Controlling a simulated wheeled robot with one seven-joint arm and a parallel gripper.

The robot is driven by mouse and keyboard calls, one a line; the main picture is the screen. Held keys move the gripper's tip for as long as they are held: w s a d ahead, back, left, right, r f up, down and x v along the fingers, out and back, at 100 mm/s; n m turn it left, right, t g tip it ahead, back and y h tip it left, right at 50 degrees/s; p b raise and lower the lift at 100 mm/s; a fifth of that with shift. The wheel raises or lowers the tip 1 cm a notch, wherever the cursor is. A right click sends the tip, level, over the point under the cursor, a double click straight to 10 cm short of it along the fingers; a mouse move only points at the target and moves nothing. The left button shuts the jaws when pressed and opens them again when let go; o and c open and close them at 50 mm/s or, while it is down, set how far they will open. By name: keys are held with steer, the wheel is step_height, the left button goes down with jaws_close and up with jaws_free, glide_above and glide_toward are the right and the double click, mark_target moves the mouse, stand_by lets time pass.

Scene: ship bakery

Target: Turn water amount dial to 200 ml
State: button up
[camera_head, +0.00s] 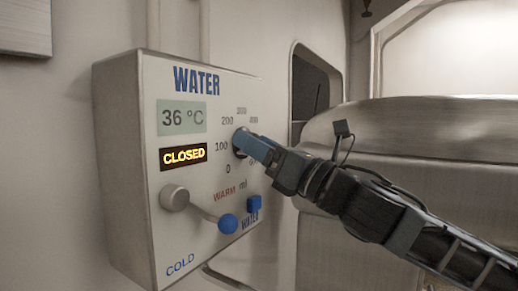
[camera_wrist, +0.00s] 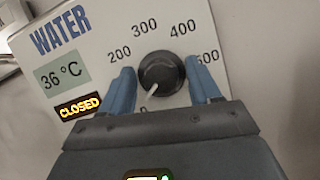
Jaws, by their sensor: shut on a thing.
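The water amount dial (camera_wrist: 161,71) is a round black knob on the water panel. Its white pointer line points down and left in the wrist view, away from the 200 mark (camera_wrist: 119,52), which is at its upper left. In the head view my gripper (camera_head: 243,144) covers most of the dial.
The grey water box (camera_head: 120,160) is on the wall. Its displays read 36 °C (camera_head: 182,118) and CLOSED (camera_head: 183,156). A temperature lever with a blue knob (camera_head: 228,223) and a blue button (camera_head: 254,203) are below the dial. A metal unit (camera_head: 410,125) stands right.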

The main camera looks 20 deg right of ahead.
steer(key=m+h, duration=0.1)
steer(key=m, duration=0.2)
steer(key=m+h, duration=0.2)
steer(key=m, duration=0.2)
steer(key=m+h, duration=0.2)
steer(key=m, duration=0.2)
steer(key=shift+a+r, duration=0.1)
steer(key=m+h, duration=0.1)
steer(key=m, duration=0.3)
steer(key=shift+g+p, duration=0.3)
steer(key=shift+p, duration=0.1)
steer(key=shift+m+g+h+p, duration=0.6)
steer(key=shift+m+h+p, duration=0.1)
steer(key=shift+m, duration=1.3)
steer(key=o, duration=0.7)
steer(key=shift+s, duration=0.1)
